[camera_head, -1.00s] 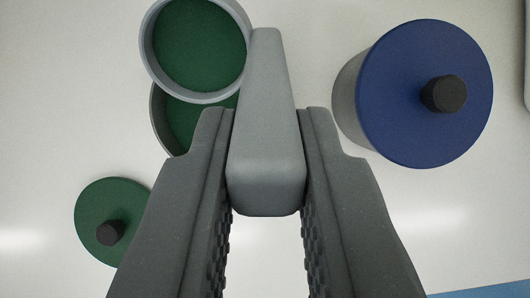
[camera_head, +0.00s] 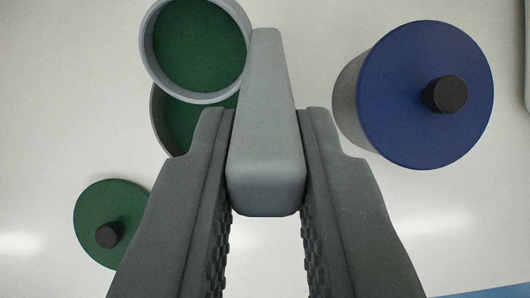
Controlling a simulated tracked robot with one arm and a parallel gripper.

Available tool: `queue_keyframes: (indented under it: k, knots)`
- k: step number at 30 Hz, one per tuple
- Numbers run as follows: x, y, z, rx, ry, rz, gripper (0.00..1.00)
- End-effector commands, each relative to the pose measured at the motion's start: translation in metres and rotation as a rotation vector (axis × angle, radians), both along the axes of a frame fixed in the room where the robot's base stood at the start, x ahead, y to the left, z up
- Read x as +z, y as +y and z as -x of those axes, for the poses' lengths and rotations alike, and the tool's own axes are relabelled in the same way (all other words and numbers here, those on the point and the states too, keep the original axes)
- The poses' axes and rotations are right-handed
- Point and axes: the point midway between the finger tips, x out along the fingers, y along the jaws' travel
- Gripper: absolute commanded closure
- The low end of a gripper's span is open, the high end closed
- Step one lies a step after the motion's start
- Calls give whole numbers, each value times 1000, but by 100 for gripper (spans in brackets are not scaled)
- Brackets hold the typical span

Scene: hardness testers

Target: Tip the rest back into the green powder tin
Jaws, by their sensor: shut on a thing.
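My gripper (camera_head: 267,125) is shut on the grey handle (camera_head: 266,130) of a scoop. The scoop's round grey cup (camera_head: 146,50) is at the upper left, and green powder (camera_head: 198,45) covers its inside. The cup looks about level. Just below it in the picture is the open green powder tin (camera_head: 157,122), with green powder inside. The cup hides much of the tin, and my left finger covers part of its lower right side. I cannot tell how high the cup is above the tin. A green lid (camera_head: 100,213) with a black knob lies on the table at the left.
A grey tin with a blue lid (camera_head: 400,110) and black knob stands closed to the right of my gripper. The pale table (camera_head: 60,90) is clear at the far left. A blue edge (camera_head: 495,291) shows at the lower right, and a grey thing (camera_head: 527,60) at the right edge.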

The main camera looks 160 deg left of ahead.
Motion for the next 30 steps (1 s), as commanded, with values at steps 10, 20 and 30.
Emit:
queue_keyframes:
  k: [10, 20, 30]
  knots:
    - [-2, 1, 1, 0, -22, 8, 100]
    - [-2, 1, 3, 1, -42, 16, 100]
    - [-4, 2, 5, 0, -61, 23, 100]
